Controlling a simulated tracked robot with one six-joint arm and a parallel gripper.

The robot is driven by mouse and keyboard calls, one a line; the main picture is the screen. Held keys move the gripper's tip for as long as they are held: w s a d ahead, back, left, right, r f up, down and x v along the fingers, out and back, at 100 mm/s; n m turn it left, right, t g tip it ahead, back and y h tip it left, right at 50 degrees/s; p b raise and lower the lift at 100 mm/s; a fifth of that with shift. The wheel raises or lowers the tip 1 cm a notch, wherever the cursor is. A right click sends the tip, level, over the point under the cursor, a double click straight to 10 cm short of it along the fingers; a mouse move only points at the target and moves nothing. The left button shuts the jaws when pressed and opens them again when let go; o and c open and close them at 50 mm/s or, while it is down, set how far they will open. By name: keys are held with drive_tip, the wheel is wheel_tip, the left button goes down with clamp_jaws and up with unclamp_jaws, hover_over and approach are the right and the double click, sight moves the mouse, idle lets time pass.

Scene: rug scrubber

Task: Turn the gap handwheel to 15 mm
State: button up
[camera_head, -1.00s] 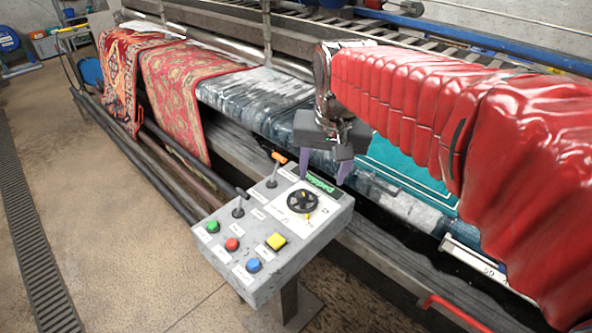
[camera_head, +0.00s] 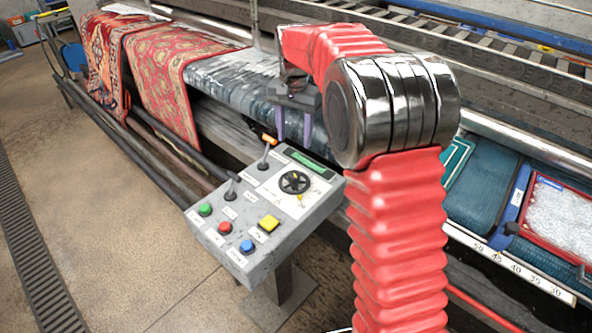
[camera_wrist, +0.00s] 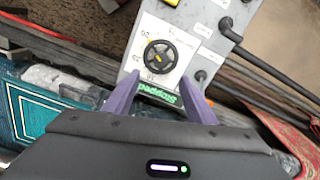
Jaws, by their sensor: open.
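The gap handwheel (camera_head: 295,182) is a small black spoked wheel with a yellow mark, on a white dial plate at the upper right of the grey control box (camera_head: 222,262). In the wrist view the handwheel (camera_wrist: 160,56) lies beyond the fingertips, with scale numbers beside it. My gripper (camera_head: 293,143) has two purple fingers, open and empty, pointing down above the box's far edge. In the wrist view the gripper's fingers (camera_wrist: 163,92) stand apart on either side of the green display reading "Stopped" (camera_wrist: 160,93). They appear clear of the wheel.
Two levers (camera_head: 265,150) (camera_head: 231,190) stand left of the wheel. Green (camera_head: 205,209), red (camera_head: 225,228), blue (camera_head: 247,246) and yellow (camera_head: 268,223) buttons are nearer. Patterned rugs (camera_head: 165,80) hang over the machine behind. A numbered ruler (camera_head: 505,262) runs along the front right.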

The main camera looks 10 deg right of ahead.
sight(294, 173)
drive_tip(key=shift+w+f, duration=0.45)
drive_tip(key=shift+f, duration=0.05)
drive_tip(key=shift+f, duration=0.15)
wheel_tip(294, 173, down, 14)
drive_tip(key=shift+r, duration=0.25)
idle(0.3)
drive_tip(key=shift+c, duration=0.2)
